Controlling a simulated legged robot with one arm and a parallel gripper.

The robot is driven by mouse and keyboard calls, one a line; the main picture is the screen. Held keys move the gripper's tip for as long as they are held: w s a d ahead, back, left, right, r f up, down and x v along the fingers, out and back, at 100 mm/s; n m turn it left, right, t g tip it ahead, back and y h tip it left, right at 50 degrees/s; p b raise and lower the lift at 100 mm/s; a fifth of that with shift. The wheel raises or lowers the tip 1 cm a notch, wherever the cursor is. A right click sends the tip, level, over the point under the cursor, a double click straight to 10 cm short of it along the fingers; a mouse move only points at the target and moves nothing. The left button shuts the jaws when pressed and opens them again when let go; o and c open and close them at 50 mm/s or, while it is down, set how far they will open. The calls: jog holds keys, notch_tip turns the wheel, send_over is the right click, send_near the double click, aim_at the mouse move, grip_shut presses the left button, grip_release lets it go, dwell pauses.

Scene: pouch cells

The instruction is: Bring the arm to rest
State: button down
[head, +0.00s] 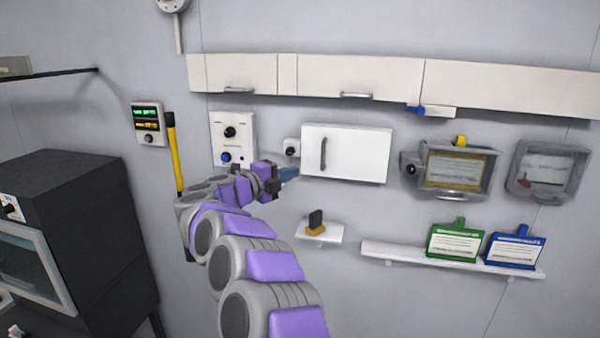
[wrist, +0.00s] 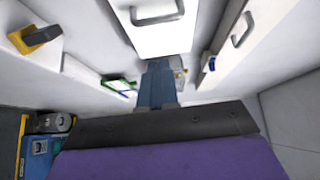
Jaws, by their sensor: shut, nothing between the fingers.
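My gripper (head: 289,173) is at the end of my purple and grey arm, stretched out toward the wall. Its blue fingers are shut with nothing between them. In the head view the fingertips appear just left of the white wall box (head: 362,155) with a dark handle, below a small black knob. In the wrist view the shut fingers (wrist: 158,70) point toward the white box (wrist: 150,38). I cannot tell whether they touch anything.
A yellow bar (head: 175,150) hangs close behind the arm. A control panel (head: 233,138) is above it. A small shelf (head: 333,236) holds a black and yellow piece. A long shelf (head: 400,254) bears green and blue cards. A dark oven-like cabinet (head: 85,220) stands left.

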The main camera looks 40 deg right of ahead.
jog(key=w+a+r+n+t+y+b, duration=0.25)
jog(key=w+a+n+t+y, duration=0.2)
jog(key=a+n+t, duration=0.4)
jog(key=w+a+r+n+t+y+b, duration=0.2)
jog(key=w+a+r+n+t+y, duration=0.15)
jog(key=a+n+t+y, duration=0.5)
jog(key=s+a+f+n+g+y+b, duration=0.2)
jog(key=s+a+f+n+y, duration=0.35)
jog(key=a, duration=0.45)
jog(key=s+a+f+n+g+y+b, duration=0.2)
jog(key=s+a+f+n+g+y, duration=0.15)
jog(key=s+a+f+n, duration=0.5)
jog(key=s+a+f+n+g+b, duration=0.2)
jog(key=s+a+f+g, duration=0.25)
jog(key=s+f, duration=0.55)
jog(key=s+d+f+g+h+b, duration=0.1)
jog(key=s+d+f+g, duration=0.2)
jog(key=s+f, duration=0.3)
jog(key=s+d+f+n+g+h+b, duration=0.1)
jog(key=s+d+f+g, duration=0.3)
jog(key=s, duration=1)
jog(key=s+d+f+g+h+b, duration=0.2)
jog(key=s+d+f, duration=0.4)
jog(key=s, duration=0.4)
jog(key=shift+f+n+g, duration=0.4)
jog(key=shift+f+g, duration=0.3)
jog(key=shift+f, duration=0.2)
